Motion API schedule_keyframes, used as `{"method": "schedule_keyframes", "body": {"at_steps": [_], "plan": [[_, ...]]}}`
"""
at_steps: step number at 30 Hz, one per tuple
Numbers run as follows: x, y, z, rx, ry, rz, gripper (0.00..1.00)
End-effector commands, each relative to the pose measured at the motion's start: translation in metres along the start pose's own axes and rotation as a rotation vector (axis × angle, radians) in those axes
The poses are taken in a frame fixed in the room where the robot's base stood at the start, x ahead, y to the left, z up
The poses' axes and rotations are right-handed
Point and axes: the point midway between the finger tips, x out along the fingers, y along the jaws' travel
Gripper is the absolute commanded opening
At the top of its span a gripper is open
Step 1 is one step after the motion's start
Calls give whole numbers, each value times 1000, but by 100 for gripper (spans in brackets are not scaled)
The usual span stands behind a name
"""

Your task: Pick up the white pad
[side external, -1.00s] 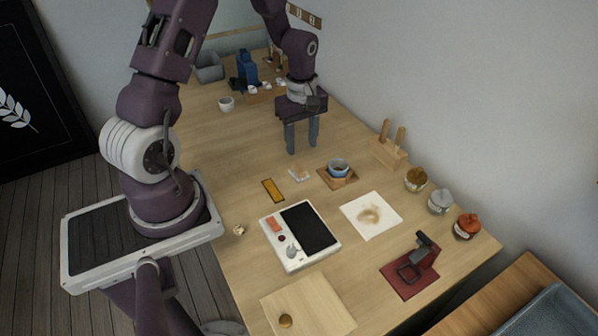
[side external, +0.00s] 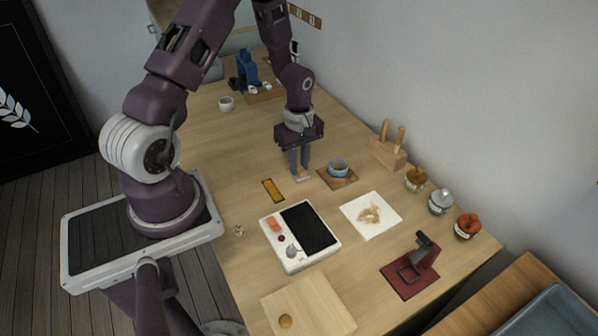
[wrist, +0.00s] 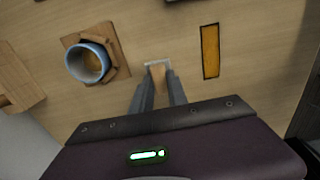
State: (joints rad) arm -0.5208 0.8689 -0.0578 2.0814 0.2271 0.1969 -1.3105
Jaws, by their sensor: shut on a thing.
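The small white pad (side external: 302,179) is low at the table, between the cup and the amber strip. My gripper (side external: 300,171) points down over it with its fingers shut on the pad. In the wrist view the pad's pale edge (wrist: 158,63) shows just beyond the fingertips (wrist: 158,82), with a tan part between the fingers. Much of the pad is hidden by the fingers. I cannot tell whether it still touches the table.
A blue cup (side external: 338,166) on a wooden coaster (side external: 345,182) stands close on the right. An amber strip (side external: 273,190) lies to the left. A white device (side external: 288,258) with a dark panel is nearer. A stained white sheet (side external: 385,228) and several jars are further right.

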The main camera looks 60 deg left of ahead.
Motion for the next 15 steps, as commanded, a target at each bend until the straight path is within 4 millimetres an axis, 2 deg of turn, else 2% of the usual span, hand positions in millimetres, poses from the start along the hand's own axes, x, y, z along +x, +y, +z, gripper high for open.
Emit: {"method": "schedule_keyframes", "body": {"at_steps": [8, 11, 15], "plan": [[-6, 1, 0, -1, 1, 2, 0], [-26, 1, -1, 0, 3, 5, 0], [-64, 1, -1, -1, 4, 6, 0]]}}
